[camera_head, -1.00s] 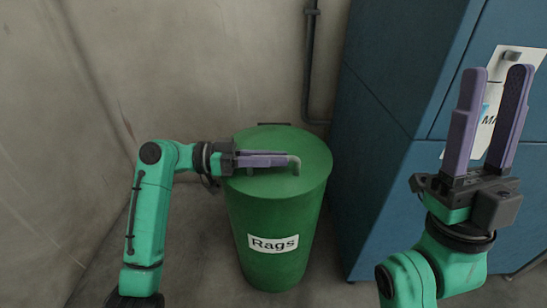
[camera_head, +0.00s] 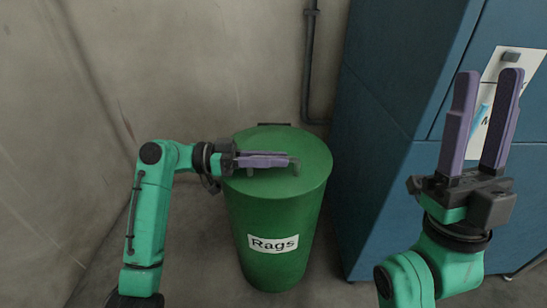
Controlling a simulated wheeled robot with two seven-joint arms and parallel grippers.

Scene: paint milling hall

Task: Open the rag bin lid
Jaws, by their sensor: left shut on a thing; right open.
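The green rag bin (camera_head: 272,225) stands upright on the floor in the middle, with a white "Rags" label on its front. Its round green lid (camera_head: 310,155) lies flat on top and is shut, with a dark hinge piece at the back edge. My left gripper (camera_head: 290,162) reaches in from the left just above the lid. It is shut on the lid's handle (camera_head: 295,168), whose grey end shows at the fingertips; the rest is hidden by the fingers. My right gripper (camera_head: 490,80) is open and empty at the right, pointing up, well away from the bin.
A blue cabinet (camera_head: 385,180) stands close to the bin's right, with a white sheet (camera_head: 512,65) on its front behind my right gripper. A concrete wall (camera_head: 200,70) with a vertical grey pipe (camera_head: 309,60) is behind the bin.

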